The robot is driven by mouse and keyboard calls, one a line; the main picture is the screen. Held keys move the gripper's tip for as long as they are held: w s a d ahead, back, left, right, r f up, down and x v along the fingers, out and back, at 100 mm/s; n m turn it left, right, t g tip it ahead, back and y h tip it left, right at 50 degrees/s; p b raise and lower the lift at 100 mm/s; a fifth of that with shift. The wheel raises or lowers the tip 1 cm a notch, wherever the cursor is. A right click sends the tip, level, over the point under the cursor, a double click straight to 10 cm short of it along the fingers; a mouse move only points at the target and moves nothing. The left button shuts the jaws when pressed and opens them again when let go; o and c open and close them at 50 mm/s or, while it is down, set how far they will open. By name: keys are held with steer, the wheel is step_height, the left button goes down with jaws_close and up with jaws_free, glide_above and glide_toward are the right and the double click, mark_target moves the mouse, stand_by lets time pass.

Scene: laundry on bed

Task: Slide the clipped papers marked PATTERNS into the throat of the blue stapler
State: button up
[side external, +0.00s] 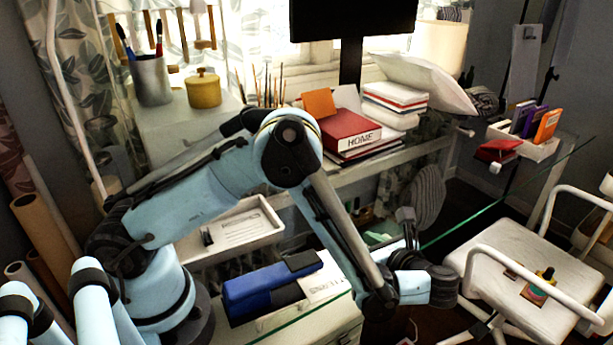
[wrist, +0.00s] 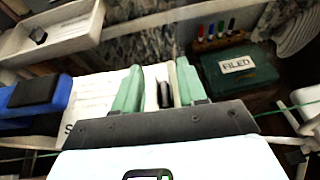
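The blue stapler (side external: 270,286) lies on the glass-topped surface in the side view, with a black part on top. It shows at the left of the wrist view (wrist: 58,97). The white papers (side external: 328,280) lie against its right end, their lettering partly readable; they also show in the wrist view (wrist: 98,98). I cannot tell whether any sheet is inside the throat. A black clip (wrist: 165,94) shows between the fingers. My gripper (wrist: 159,85) has its two green fingers apart, over the right part of the papers. In the side view, my arm partly hides the fingers.
A white tray (wrist: 88,38) with a sheet and a black clip lies behind the stapler. A dark green box marked FILED (wrist: 262,78) with several pens beyond it is right of the fingers. A white chair (side external: 515,285) stands at the right.

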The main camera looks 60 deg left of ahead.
steer(key=shift+o, duration=0.9)
steer(key=shift+w, duration=0.15)
